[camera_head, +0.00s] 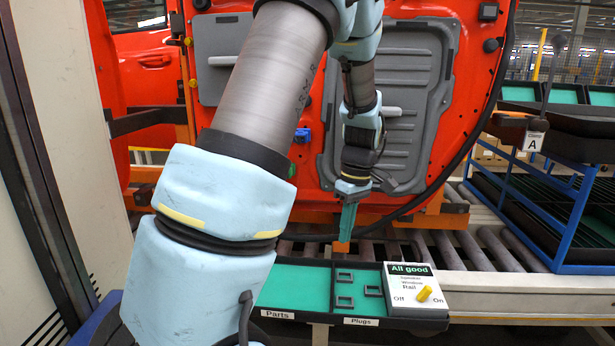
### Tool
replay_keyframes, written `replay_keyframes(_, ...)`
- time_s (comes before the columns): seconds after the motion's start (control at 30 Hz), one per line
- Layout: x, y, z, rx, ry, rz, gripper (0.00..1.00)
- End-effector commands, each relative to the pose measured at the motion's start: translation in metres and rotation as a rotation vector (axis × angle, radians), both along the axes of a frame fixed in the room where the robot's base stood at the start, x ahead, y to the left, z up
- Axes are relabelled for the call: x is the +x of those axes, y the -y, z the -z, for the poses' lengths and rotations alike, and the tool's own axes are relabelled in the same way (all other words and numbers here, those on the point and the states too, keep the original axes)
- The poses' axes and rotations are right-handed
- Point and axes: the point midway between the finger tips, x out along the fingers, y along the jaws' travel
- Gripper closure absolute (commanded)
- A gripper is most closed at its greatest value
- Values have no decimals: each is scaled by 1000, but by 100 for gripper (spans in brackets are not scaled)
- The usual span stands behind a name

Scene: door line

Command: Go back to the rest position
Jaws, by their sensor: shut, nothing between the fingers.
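My gripper (347,222) hangs at the end of my arm, with its green fingers pointing down and shut on nothing. It is in front of the lower part of the red car door (440,130), above the tray (300,288). My arm crosses the left and middle of the view and hides part of the door and the tray's left end.
The tray has labels "Parts" and "Plugs", with several small dark square frames on it. A white panel (408,285) reading "All good" has a yellow knob. Rollers (450,248) run behind. A blue-framed rack (560,210) stands right, a pale cabinet (60,120) left.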

Motion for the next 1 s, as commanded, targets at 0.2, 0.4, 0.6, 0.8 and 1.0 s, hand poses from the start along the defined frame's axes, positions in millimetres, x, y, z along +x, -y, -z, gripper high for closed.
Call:
replay_keyframes(0.2,-41,-90,-13,-111,49,376,100)
replay_keyframes(0.4,-83,-139,-16,-113,118,681,100)
replay_keyframes(0.6,-102,-156,-15,-92,143,822,100)
replay_keyframes(0.8,-104,-157,-15,-91,144,837,100)
replay_keyframes(1.0,-104,-157,-15,-91,144,835,100)
